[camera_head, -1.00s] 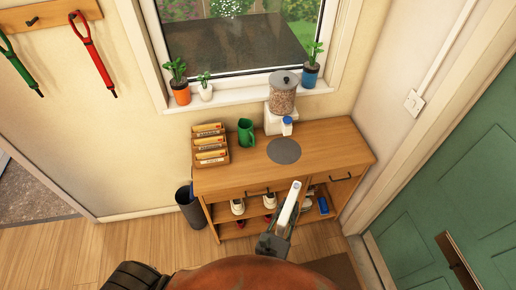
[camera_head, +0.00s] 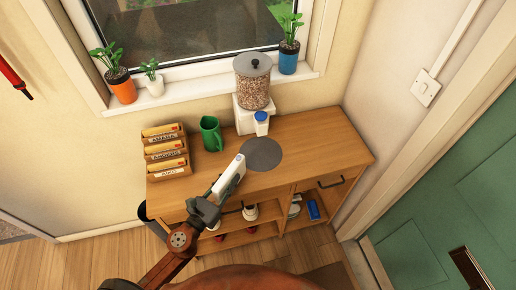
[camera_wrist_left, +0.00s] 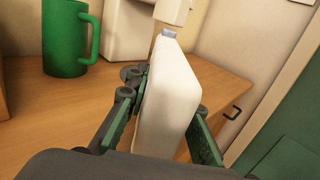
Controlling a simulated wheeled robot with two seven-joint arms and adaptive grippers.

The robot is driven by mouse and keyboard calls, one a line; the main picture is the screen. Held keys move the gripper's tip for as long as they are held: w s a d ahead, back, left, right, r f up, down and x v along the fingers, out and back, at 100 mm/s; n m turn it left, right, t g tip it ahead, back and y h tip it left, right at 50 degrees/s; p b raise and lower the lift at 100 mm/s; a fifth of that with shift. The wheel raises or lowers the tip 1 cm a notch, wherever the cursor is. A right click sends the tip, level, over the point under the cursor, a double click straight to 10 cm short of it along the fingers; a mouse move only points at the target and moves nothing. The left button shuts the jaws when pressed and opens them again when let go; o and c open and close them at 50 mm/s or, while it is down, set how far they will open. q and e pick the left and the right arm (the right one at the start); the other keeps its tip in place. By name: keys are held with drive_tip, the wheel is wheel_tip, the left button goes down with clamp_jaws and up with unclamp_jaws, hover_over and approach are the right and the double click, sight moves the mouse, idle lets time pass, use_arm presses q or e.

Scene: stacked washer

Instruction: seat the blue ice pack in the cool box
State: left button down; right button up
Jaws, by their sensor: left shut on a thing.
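My left gripper (camera_head: 216,194) is shut on a flat white container (camera_head: 231,175), held in front of and above the cabinet's front edge. In the left wrist view the container (camera_wrist_left: 172,88) stands between the two green-sided fingers, with a pale grey-blue cap at its far end. A small blue item (camera_head: 313,210) lies on the cabinet's lower right shelf; I cannot tell whether it is the ice pack. I see no clear cool box. My right gripper is not in view.
The right part of the top is clear.

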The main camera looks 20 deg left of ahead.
sight(239, 164)
use_arm(q)
drive_tip(key=w, duration=0.4)
drive_tip(key=w+d, duration=0.1)
drive_tip(key=w, duration=0.1)
drive_tip(key=shift+w+r+p, duration=0.2)
drive_tip(key=shift+r+p, duration=0.1)
drive_tip(key=shift+p, duration=0.1)
drive_tip(key=w, duration=0.2)
drive_tip(key=w+d, duration=0.1)
drive_tip(key=w, duration=0.2)
drive_tip(key=shift+w+d+f, duration=0.1)
drive_tip(key=shift+w+f, duration=0.1)
drive_tip(key=shift+w+d, duration=0.1)
drive_tip(key=shift+w, duration=0.3)
drive_tip(key=w, duration=0.3)
drive_tip(key=shift+w+d+f+b, duration=0.3)
drive_tip(key=shift+d+b, duration=0.05)
drive_tip(key=shift+s+f+b, duration=0.1)
drive_tip(key=shift+f+b, duration=0.25)
drive_tip(key=shift+f, duration=0.3)
drive_tip(key=shift+r, duration=0.2)
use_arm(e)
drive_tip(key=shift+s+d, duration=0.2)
use_arm(q)
drive_tip(key=shift+a+f, duration=0.1)
drive_tip(key=shift+f, duration=0.05)
